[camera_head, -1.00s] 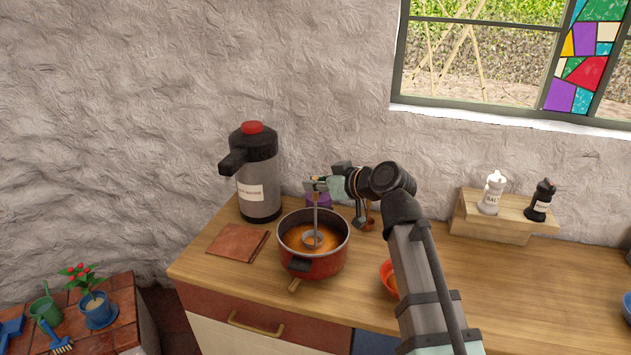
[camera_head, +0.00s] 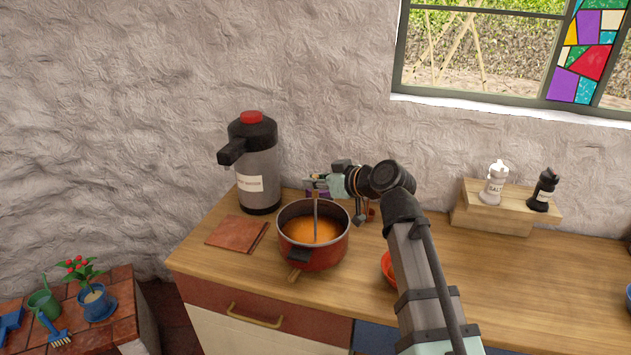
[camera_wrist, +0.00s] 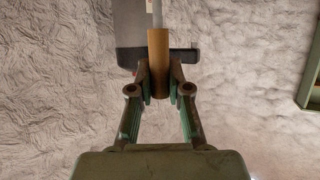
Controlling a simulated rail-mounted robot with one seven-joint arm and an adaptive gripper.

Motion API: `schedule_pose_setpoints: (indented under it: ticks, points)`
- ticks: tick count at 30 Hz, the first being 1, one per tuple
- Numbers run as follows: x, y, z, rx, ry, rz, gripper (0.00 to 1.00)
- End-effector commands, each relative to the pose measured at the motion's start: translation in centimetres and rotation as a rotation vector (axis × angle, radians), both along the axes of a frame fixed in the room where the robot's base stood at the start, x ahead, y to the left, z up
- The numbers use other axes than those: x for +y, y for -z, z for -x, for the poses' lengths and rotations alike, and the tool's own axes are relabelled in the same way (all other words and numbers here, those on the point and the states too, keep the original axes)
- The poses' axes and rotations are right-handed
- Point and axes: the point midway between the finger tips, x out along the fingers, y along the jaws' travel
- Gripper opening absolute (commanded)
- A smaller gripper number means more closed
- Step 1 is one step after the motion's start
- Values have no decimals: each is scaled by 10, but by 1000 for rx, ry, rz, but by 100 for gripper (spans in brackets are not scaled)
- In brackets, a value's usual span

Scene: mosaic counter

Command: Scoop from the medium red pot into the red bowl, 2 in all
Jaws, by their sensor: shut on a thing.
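The medium red pot (camera_head: 322,257) stands on the wooden counter and holds orange soup (camera_head: 300,231). My gripper (camera_head: 314,182) is above the pot's back edge, shut on the ladle (camera_head: 316,211). The ladle's shaft goes down into the soup and its bowl is hidden under the surface. In the wrist view my gripper (camera_wrist: 160,88) has its fingers closed on the ladle's wooden handle (camera_wrist: 159,60). The red bowl (camera_head: 388,268) sits right of the pot, mostly hidden behind my arm.
A pump flask (camera_head: 262,175) stands behind the pot on the left. A brown square tile (camera_head: 236,232) lies left of the pot. Salt (camera_head: 494,183) and pepper (camera_head: 543,190) shakers stand on a wooden riser (camera_head: 490,216). The counter at right front is clear.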

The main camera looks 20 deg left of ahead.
Motion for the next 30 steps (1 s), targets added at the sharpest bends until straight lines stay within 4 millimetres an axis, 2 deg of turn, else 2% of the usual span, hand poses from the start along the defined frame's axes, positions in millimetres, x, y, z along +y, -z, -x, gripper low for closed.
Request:
schedule_pose_setpoints:
  ticks: [11, 30]
  points:
    - [0, -3, 0, 0, 0, -1, 0]
    - [0, -48, 0, 0, 0, -1, 0]
